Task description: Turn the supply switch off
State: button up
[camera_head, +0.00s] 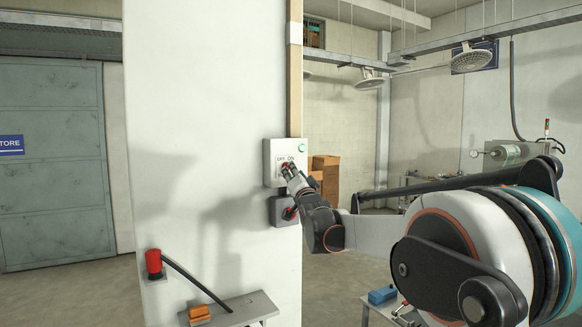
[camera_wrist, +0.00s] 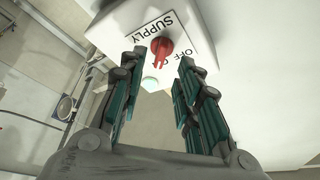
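The supply switch box (camera_head: 269,152) is pale grey and mounted on the white wall panel, with OFF and ON marks and a green lamp (camera_head: 302,147). My gripper (camera_head: 289,170) is in front of its lower part and hides the knob in the head view. In the wrist view the red switch knob (camera_wrist: 162,48) shows on the box face beside the word SUPPLY. My gripper (camera_wrist: 162,64) is open there, with one finger on each side of the knob and visible gaps. I cannot tell which mark the knob points at.
A dark grey box (camera_head: 278,212) with a red knob sits just below the switch box. Lower on the panel are a red cylinder (camera_head: 153,262), a dark bar (camera_head: 195,282) and a shelf (camera_head: 250,306) with an orange block (camera_head: 199,314). Open floor lies left of the panel.

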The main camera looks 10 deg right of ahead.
jog(key=shift+p+x, duration=0.45)
jog(key=shift+x, duration=1.65)
grip_shut()
